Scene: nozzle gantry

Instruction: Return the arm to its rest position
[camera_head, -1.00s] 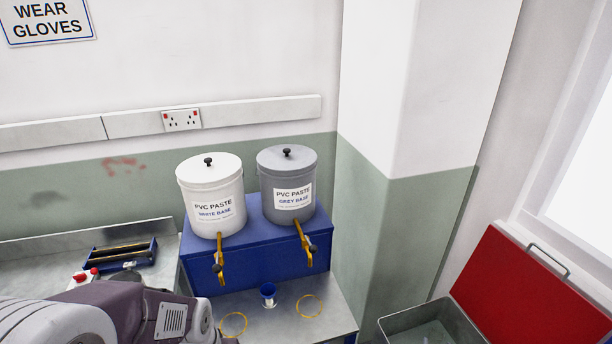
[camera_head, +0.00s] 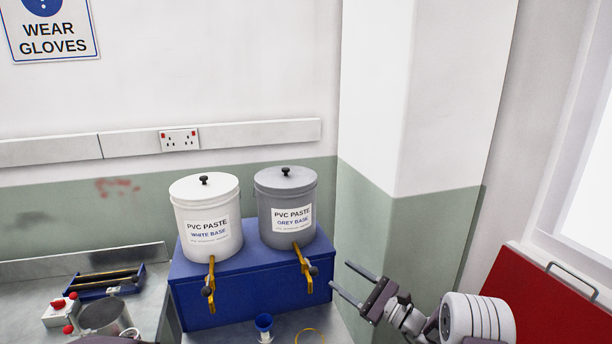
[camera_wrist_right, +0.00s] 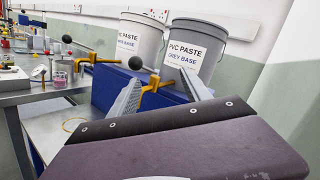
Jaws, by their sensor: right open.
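My right gripper (camera_head: 354,284) is in the head view at the lower right, in front of the pillar. Its two fingers are apart with nothing between them, to the right of the blue stand. In the right wrist view its fingers (camera_wrist_right: 162,97) point toward the stand and the pails, with empty space between them. My left gripper is not in view.
A white paste pail (camera_head: 205,216) and a grey paste pail (camera_head: 286,207) with yellow taps stand on a blue stand (camera_head: 238,287). A small blue cup (camera_head: 264,326) is in front. A metal pot (camera_head: 104,317) is lower left. A red lid (camera_head: 545,305) is at right.

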